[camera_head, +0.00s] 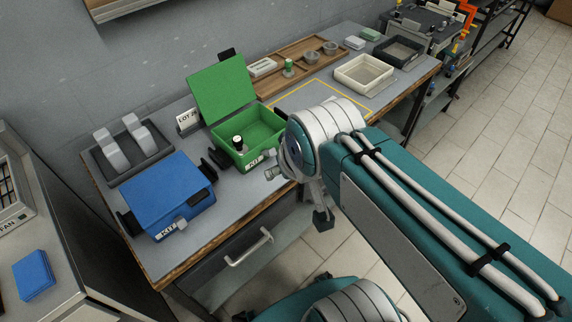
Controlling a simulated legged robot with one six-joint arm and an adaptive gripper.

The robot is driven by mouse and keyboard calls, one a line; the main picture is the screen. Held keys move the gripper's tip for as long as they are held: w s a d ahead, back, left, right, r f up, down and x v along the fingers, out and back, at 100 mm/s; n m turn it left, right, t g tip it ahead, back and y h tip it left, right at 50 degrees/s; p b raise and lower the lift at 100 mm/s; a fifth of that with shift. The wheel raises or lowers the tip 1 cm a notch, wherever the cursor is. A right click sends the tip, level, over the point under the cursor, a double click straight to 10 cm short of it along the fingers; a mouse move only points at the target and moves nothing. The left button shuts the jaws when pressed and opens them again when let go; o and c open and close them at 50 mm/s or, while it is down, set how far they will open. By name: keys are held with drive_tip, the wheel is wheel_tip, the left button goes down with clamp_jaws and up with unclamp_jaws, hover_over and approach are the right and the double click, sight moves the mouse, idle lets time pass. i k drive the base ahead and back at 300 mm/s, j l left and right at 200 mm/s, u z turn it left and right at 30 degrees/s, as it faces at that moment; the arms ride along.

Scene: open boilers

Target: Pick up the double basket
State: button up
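No thing here is plainly a double basket. A dark grey tray (159,155) at the left of the workbench holds two pale upright rounded pieces (112,150) side by side. A cream open basket (367,76) and a black open basket (399,50) stand near the bench's right end. I cannot tell which of these is meant. My gripper (321,217) shows only in part, below the white wrist joint, just off the bench's front edge. My arm hides the rest, so its opening is unclear. It is apart from the tray and both baskets.
A green box (222,88) stands with its lid raised, a black-and-white knob inside. A closed blue box (168,190) is to its left. A wooden tray (297,54) with small cups lies at the back. A drawer handle (247,247) juts from the bench front.

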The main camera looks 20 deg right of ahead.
sight(330, 49)
drive_tip(key=i+l+u, duration=0.1)
drive_tip(key=l, duration=0.7)
drive_tip(key=i+l+u, duration=0.15)
drive_tip(key=i+l, duration=0.15)
drive_tip(key=l, duration=0.55)
drive_tip(key=i+l+u, duration=0.1)
drive_tip(key=l, duration=0.75)
drive_tip(key=i+l+u, duration=0.15)
drive_tip(key=l, duration=0.7)
drive_tip(key=i+l+u, duration=0.1)
drive_tip(key=l, duration=0.75)
